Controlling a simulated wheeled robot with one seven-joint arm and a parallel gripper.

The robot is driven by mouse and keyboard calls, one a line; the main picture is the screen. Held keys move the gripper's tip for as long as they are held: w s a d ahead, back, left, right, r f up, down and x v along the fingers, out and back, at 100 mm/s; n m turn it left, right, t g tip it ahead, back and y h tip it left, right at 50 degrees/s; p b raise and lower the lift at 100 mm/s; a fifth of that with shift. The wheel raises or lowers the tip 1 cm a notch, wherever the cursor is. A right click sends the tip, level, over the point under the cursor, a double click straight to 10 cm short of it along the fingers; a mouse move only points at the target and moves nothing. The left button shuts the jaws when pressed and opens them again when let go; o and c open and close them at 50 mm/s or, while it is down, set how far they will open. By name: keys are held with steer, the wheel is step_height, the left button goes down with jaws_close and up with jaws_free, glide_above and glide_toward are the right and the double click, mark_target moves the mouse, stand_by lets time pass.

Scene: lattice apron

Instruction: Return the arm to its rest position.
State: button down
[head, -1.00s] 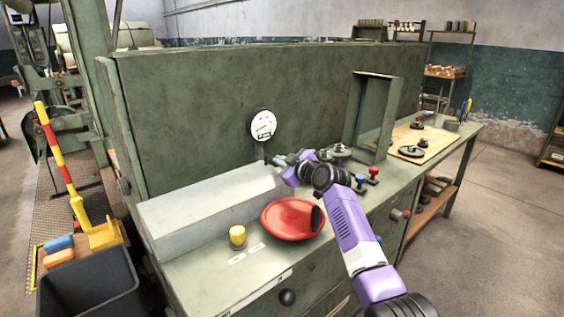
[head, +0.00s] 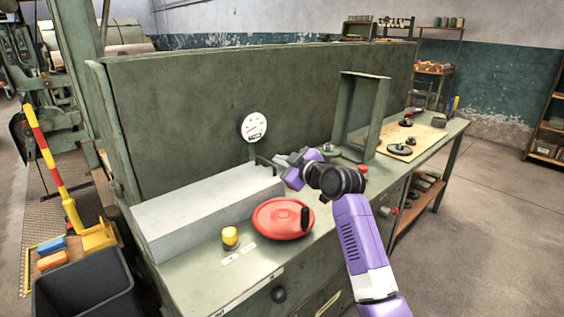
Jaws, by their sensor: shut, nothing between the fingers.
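My purple and black arm (head: 358,240) rises from the bottom of the head view and bends at a black joint over the green bench. My gripper (head: 284,160) is at the far end of the arm, left of that joint, near the right end of the grey box and below the round gauge. It is small in the view and partly hidden by the wrist. It is shut with nothing in it.
A red round lid (head: 278,220) with a black handle and a yellow knob (head: 230,237) are on the bench front. A grey box (head: 205,208), a gauge (head: 254,126) and an upright green frame (head: 363,112) stand behind. The floor (head: 480,215) at right is clear.

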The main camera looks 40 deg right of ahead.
steer(key=shift+s+r, duration=0.1)
steer(key=shift+s, duration=0.25)
step_height(320, 180, up, 5)
steer(key=s+d+m+t+h, duration=0.1)
steer(key=d+m+t+h, duration=0.1)
steer(key=m, duration=0.1)
steer(key=s+a+f+m+h+p, duration=0.1)
steer(key=s+a+f+m, duration=0.1)
steer(key=s+a+f, duration=0.35)
steer(key=s+a+f+m+t, duration=0.1)
steer(key=s+a+f+m, duration=0.1)
steer(key=s+a, duration=0.55)
steer(key=s+a+f+m+h+p, duration=0.15)
steer(key=s+a+f, duration=0.25)
steer(key=s, duration=0.4)
steer(key=s+a+f+n+g+y, duration=0.1)
steer(key=s+a, duration=0.4)
steer(key=s, duration=0.5)
steer(key=s+a+f+n+g+y+p, duration=0.1)
steer(key=s+a+y, duration=0.2)
steer(key=s, duration=0.6)
steer(key=s+a+f+n+g+y+p, duration=0.1)
steer(key=s+a+y, duration=0.1)
steer(key=s+a, duration=0.4)
steer(key=s, duration=0.4)
steer(key=shift+s+a+f+g+y, duration=0.2)
steer(key=shift+s+a+g+y, duration=0.1)
steer(key=shift+s+a+y, duration=0.1)
steer(key=shift+n, duration=0.25)
